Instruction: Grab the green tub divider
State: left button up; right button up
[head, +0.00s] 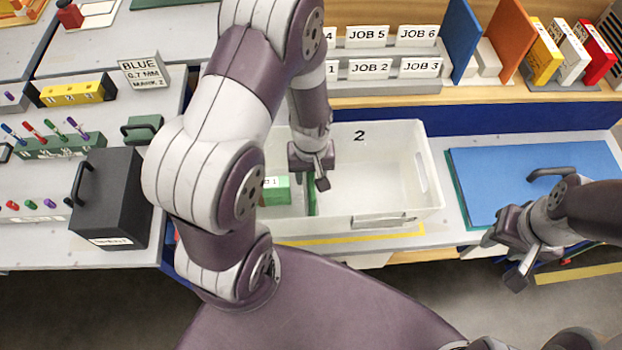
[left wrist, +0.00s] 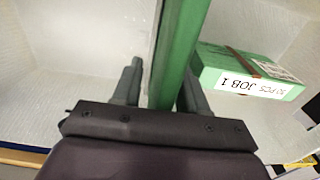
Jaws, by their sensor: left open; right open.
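The green tub divider (head: 312,196) stands upright across the white tub (head: 395,205) marked 2, and its top edge runs away from me. My left gripper (head: 312,180) is over the divider inside the tub. In the left wrist view the divider (left wrist: 178,50) passes between the two open fingers (left wrist: 160,88), one on each side. The left finger looks close to it; I cannot tell whether either touches. My right gripper (head: 500,258) is open and empty at the right, in front of the blue board.
A green JOB 1 box (head: 275,190) lies in the tub left of the divider, and shows close to the fingers in the left wrist view (left wrist: 245,75). The tub right of the divider is empty. A blue board (head: 530,170) with a handle lies at the right.

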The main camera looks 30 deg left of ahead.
pick_arm(q)
jog(key=shift+s, duration=0.1)
grip_shut()
